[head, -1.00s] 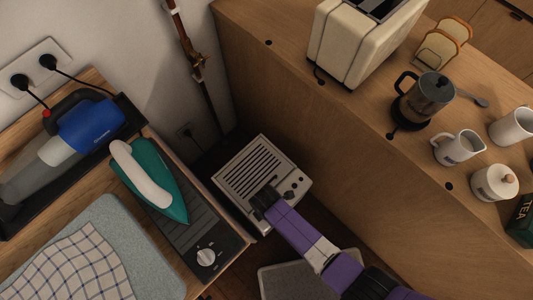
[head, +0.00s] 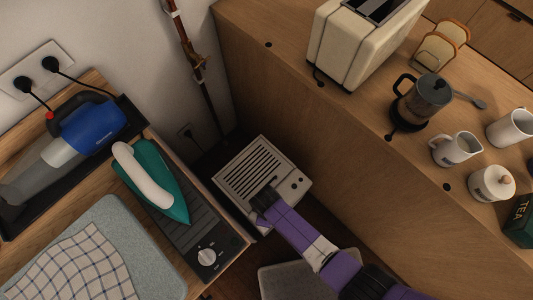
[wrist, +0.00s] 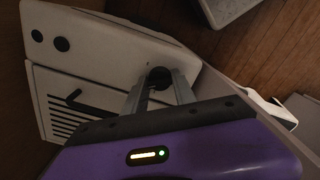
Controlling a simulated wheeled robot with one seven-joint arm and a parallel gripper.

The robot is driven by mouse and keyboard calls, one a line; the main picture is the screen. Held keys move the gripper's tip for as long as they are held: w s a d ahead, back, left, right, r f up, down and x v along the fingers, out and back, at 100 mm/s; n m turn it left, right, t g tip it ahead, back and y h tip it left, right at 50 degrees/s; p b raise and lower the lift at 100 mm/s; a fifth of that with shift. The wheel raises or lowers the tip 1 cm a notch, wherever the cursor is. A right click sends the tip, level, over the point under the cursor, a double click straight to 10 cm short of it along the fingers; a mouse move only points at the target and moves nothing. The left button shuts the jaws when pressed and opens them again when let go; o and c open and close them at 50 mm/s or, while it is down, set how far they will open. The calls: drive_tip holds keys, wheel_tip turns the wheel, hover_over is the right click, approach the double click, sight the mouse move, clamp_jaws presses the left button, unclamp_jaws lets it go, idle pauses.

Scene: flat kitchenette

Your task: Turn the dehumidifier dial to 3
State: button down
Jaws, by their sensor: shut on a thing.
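The dehumidifier (head: 240,166) is a pale box with a slatted grille on top, standing low between the left counter and the wooden unit. In the wrist view its pale body (wrist: 100,45) fills the upper left. My gripper (wrist: 160,82) is shut on a dark round dial (wrist: 159,74) on its face, one finger on each side. In the head view my gripper (head: 262,197) reaches the front part of the box and hides the dial. The dial's pointer and numbers cannot be read.
Two small dark buttons (wrist: 61,44) sit beside the dial. The wooden unit (head: 330,140) with a toaster (head: 345,50) stands close on the right.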

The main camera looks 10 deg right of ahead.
drive_tip(key=m, duration=1.2)
drive_tip(key=shift+m, duration=0.3)
idle(0.4)
drive_tip(key=c, duration=1)
unclamp_jaws()
drive_tip(key=shift+r, duration=0.1)
drive_tip(key=shift+r+p, duration=0.55)
drive_tip(key=shift+r, duration=3.25)
